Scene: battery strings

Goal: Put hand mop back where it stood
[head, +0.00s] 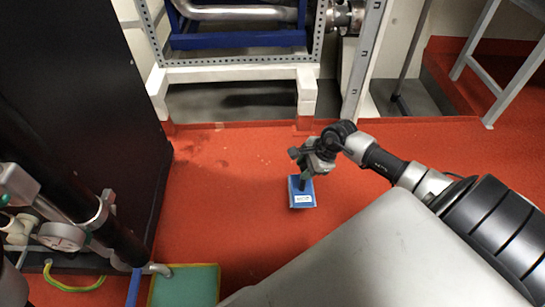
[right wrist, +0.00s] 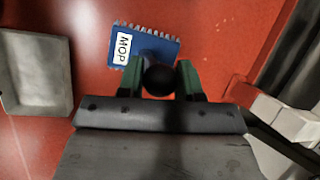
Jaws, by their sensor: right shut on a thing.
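The hand mop is a flat blue block with a white label (head: 302,193). In the right wrist view the hand mop (right wrist: 150,50) shows a ragged pale fringe, and its label reads MOP. My right gripper (head: 302,172) is shut on the mop's dark handle, whose round black knob (right wrist: 159,80) sits between the green-sided fingers (right wrist: 160,82). The mop is below the gripper, over the red floor. I cannot tell whether it touches the floor. My left gripper is not in view.
A teal mat with a yellow edge (head: 185,287) lies at the bottom left. A tall black cabinet (head: 75,90) and a pipe with a gauge (head: 62,236) stand left. A white-footed frame (head: 235,73) stands at the back. Red floor around the mop is clear.

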